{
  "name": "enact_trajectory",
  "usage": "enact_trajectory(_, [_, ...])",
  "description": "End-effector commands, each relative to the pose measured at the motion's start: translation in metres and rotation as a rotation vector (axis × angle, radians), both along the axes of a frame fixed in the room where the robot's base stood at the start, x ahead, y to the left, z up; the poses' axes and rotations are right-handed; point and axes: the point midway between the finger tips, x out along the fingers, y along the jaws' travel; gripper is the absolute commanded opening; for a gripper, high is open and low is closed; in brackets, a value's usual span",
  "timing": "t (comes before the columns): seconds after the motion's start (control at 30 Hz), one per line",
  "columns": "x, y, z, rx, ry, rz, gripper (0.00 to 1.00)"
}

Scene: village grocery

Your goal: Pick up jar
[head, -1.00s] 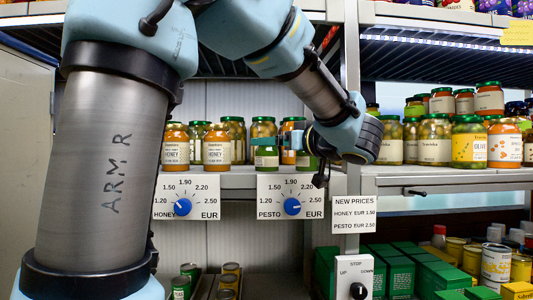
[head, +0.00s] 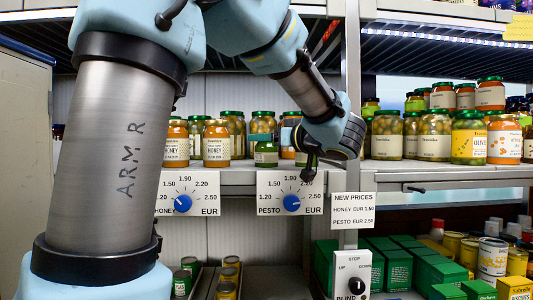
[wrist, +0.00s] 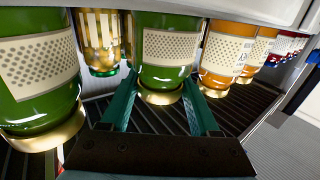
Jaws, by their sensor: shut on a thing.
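A small green jar with a pale dotted label and a gold lid stands between my gripper's teal fingers in the wrist view (wrist: 168,48). In the head view this green jar (head: 265,155) is at the front of the middle shelf, above the pesto price dial. My gripper (head: 265,138) reaches in from the right, its fingers level with the jar's upper part. In the wrist view the fingers (wrist: 160,88) press on both sides of the jar near its lid. The jar appears upright; whether it touches the shelf is unclear.
Another green jar (wrist: 38,65) is close on one side, and orange jars (wrist: 225,55) on the other. Honey jars (head: 216,143) and taller jars (head: 263,122) stand beside and behind. A shelf post (head: 350,60) is to the right of the jar.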

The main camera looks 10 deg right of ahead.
Motion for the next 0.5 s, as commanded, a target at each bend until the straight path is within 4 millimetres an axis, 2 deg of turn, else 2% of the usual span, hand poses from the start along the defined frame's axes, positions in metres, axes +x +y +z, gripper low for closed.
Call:
enact_trajectory(0.07, [-0.0001,-0.0001,0.0001,0.0,0.0,0.0,0.34])
enact_trajectory(0.37, [-0.0001,-0.0001,0.0002,0.0,0.0,0.0,0.01])
enact_trajectory(0.5, [-0.0001,-0.0001,0.0003,0.0,0.0,0.0,0.0])
